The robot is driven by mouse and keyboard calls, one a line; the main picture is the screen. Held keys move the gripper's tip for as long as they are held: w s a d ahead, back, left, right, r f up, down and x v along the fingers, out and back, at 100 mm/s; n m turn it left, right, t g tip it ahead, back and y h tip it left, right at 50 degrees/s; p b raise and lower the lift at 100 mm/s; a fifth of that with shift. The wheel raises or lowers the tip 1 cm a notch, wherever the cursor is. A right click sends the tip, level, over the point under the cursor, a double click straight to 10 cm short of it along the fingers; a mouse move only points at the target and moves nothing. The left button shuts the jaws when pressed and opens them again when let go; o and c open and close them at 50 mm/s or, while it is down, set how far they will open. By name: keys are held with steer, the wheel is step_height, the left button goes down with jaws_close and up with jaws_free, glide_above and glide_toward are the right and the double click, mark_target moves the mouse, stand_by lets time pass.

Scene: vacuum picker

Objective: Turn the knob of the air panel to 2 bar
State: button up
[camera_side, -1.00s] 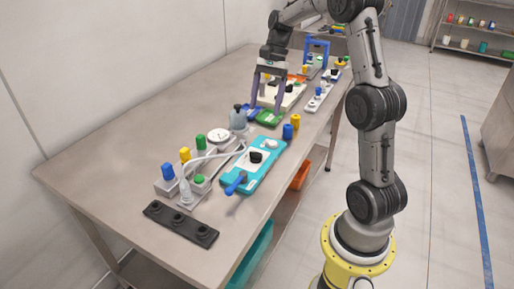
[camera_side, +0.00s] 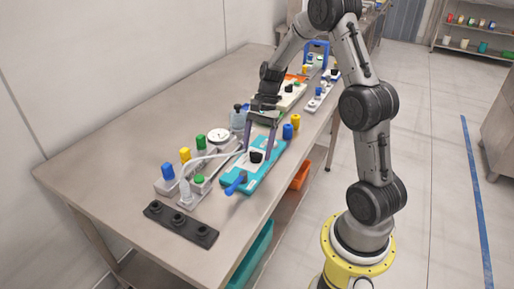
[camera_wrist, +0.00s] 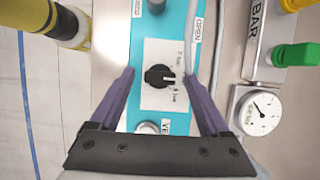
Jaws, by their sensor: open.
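The air panel is a teal plate (camera_side: 262,178) on the bench, also in the wrist view (camera_wrist: 150,30). Its black knob (camera_wrist: 159,76) sits on a white label with small scale markings that I cannot read surely; the knob's pale mark points right in the wrist view. In the side view the knob (camera_side: 257,157) is partly close behind my fingers. My gripper (camera_wrist: 158,76) is open, its two purple fingers on either side of the knob with gaps, apparently not touching it. In the side view my gripper (camera_side: 258,151) points down over the panel.
A round dial gauge (camera_wrist: 259,112) stands beside the panel, also in the side view (camera_side: 218,135). A pale hose runs along the panel's side. A blue handle (camera_side: 236,183) sits at its near end.

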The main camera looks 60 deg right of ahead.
jaws_close()
stand_by(0.5)
steer(key=shift+n, duration=0.3)
steer(key=n+g, duration=0.1)
steer(key=n, duration=0.2)
steer(key=shift+w+n+g, duration=0.15)
steer(key=shift+n+g, duration=0.15)
steer(key=shift+w+a+n+g+h, duration=0.1)
steer(key=shift+n+g+h, duration=0.25)
steer(key=shift+n, duration=0.8)
steer(key=shift+n+g+h, duration=0.25)
steer(key=shift+n+g, duration=0.1)
steer(key=shift+n, duration=0.8)
jaws_free()
